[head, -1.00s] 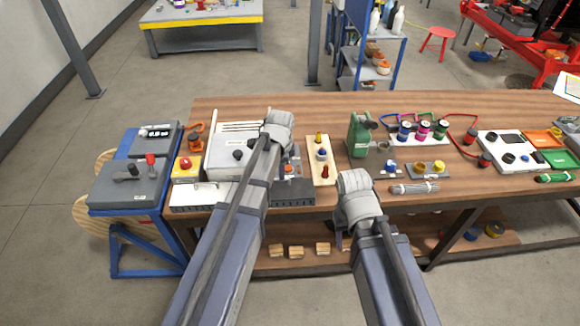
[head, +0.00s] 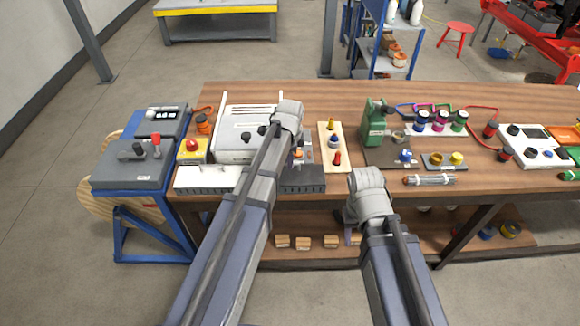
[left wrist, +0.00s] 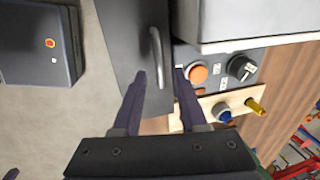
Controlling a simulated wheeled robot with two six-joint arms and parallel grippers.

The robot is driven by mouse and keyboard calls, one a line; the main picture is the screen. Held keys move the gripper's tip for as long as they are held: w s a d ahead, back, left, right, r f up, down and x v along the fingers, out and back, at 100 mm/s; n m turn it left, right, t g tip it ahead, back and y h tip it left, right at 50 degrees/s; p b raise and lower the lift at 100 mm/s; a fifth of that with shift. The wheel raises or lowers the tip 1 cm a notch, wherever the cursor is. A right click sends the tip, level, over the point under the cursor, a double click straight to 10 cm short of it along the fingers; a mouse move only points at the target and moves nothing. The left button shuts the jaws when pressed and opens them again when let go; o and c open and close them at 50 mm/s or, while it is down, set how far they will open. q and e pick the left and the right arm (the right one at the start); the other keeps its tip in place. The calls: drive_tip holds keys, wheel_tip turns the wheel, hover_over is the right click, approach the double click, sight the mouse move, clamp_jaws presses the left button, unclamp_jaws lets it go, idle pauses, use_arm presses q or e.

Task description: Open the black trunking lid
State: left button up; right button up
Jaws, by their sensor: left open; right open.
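The black trunking lid (head: 303,179) lies along the front edge of the bench, partly hidden behind my left arm. In the left wrist view the lid (left wrist: 118,45) is a long dark panel with a curved grey handle (left wrist: 156,58). My left gripper (left wrist: 160,76) is open and empty, its two fingers pointing at the handle, with the handle's near end about between the fingertips in the picture. I cannot tell how much gap is left. In the head view my left gripper is mostly hidden by its wrist. My right gripper (head: 350,234) hangs at the front bench edge, its fingers barely visible.
A white trunking (head: 208,178) lies left of my left arm, with a grey box (head: 238,140) behind it. An orange button (left wrist: 197,74) and a black knob (left wrist: 241,68) sit right of the lid. A wooden board with coloured plugs (head: 323,160) is close by.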

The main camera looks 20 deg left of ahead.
use_arm(q)
drive_tip(key=shift+w+f+b, duration=0.1)
drive_tip(key=shift+f+b, duration=0.25)
drive_tip(key=shift+f, duration=0.45)
drive_tip(key=shift+r, duration=0.1)
clamp_jaws()
idle(0.8)
